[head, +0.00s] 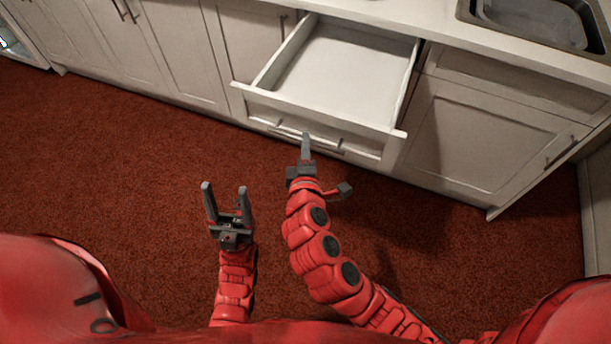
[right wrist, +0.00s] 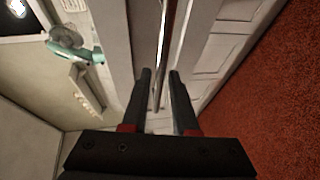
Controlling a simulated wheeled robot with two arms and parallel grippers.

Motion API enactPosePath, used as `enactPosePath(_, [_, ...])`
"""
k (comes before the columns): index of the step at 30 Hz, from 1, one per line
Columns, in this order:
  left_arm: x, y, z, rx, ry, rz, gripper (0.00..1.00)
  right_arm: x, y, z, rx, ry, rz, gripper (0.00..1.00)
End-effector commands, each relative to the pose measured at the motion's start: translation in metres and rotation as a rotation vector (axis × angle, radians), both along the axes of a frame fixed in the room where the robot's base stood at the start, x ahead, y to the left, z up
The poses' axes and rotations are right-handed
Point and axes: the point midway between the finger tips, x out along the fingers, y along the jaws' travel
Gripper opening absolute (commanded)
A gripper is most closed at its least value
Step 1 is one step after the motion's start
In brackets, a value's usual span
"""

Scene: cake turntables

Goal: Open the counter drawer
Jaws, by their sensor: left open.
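The counter drawer (head: 372,122) is pulled well out of the white cabinet, and its white inside looks empty. Its bar handle (head: 327,149) runs along the front face, and the handle (right wrist: 163,45) also shows in the right wrist view. My right gripper (head: 305,142) is at the drawer front by the handle. In the right wrist view its two fingers (right wrist: 159,80) are apart, with the bar in line between them and a gap visible on the sides. My left gripper (head: 226,192) is open and empty above the carpet, left of my right arm.
The white counter (head: 450,48) has a sink (head: 530,20) at the right. Closed cabinet doors (head: 470,135) flank the drawer on both sides. The red carpet (head: 120,150) in front is clear. A teal and white object (right wrist: 75,45) shows in the right wrist view.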

Motion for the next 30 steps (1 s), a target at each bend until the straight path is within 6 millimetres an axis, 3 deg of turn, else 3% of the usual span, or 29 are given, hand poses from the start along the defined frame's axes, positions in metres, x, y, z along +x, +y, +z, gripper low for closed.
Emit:
enactPosePath(7, [0.0,0.0,-0.011,0.0,0.0,0.0,0.62,-0.064,-0.003,0.008,-0.003,-0.001,0.012,0.27])
enactPosePath(10, [0.0,0.0,0.015,0.0,0.0,0.0,0.62,-0.086,-0.004,0.022,-0.006,0.006,0.011,0.27])
enactPosePath(15, [0.0,0.0,0.034,0.0,0.0,0.0,0.62,-0.116,-0.008,0.025,-0.005,0.006,0.008,0.27])
enactPosePath(21, [0.0,0.0,0.044,0.0,0.0,0.0,0.62,-0.138,-0.01,0.026,-0.004,0.004,0.006,0.27])
enactPosePath(30, [0.0,0.0,0.048,0.0,0.0,0.0,0.62,-0.149,-0.012,0.027,0.0,0.001,0.003,0.27])
